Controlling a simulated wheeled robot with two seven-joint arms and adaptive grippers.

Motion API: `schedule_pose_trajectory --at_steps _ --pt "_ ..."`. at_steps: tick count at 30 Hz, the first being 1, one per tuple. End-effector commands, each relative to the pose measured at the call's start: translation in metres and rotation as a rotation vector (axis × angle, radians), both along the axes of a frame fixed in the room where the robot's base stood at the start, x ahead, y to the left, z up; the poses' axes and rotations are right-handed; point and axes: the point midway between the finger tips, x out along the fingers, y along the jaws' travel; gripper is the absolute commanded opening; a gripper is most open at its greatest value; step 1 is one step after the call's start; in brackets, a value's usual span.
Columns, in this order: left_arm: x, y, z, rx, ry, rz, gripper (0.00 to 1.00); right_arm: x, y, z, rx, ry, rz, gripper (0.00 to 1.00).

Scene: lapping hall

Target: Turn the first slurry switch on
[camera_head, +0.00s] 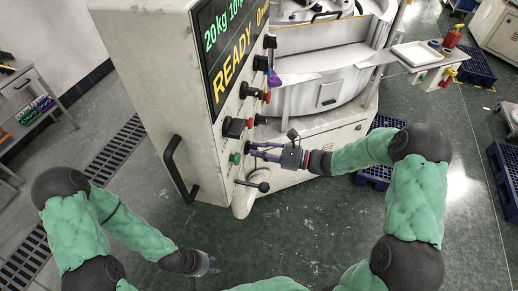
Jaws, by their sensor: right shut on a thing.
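The control panel of a white machine (158,80) carries several switches and knobs below and beside its screen (228,45). I cannot read which one is the first slurry switch. My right gripper (252,149) reaches in from the right and is shut on a small switch at the panel's lower end, mostly hidden by the fingers. A green button (235,158) is just left of the fingertips. A black square-based switch (234,127) is above them. My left gripper (213,264) hangs low over the floor, away from the panel; its finger gap is too small to judge.
A black lever with a round knob (262,187) sticks out below my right gripper. A black handle (178,168) is on the machine's side. The lapping drum (325,85) stands behind. Blue pallets (374,175) lie at the right. The floor in front is clear.

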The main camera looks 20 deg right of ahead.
Motion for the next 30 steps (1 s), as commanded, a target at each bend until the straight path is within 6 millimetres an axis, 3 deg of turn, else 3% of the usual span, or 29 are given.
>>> schedule_pose_trajectory --at_steps 18,30 --pt "0.0 0.0 0.064 0.0 0.0 0.0 0.4 0.002 -0.001 0.007 0.261 0.486 0.0 0.0" --pt "0.0 0.0 0.09 0.0 0.0 0.0 0.4 0.003 -0.002 0.006 0.4 0.741 -0.001 0.0"
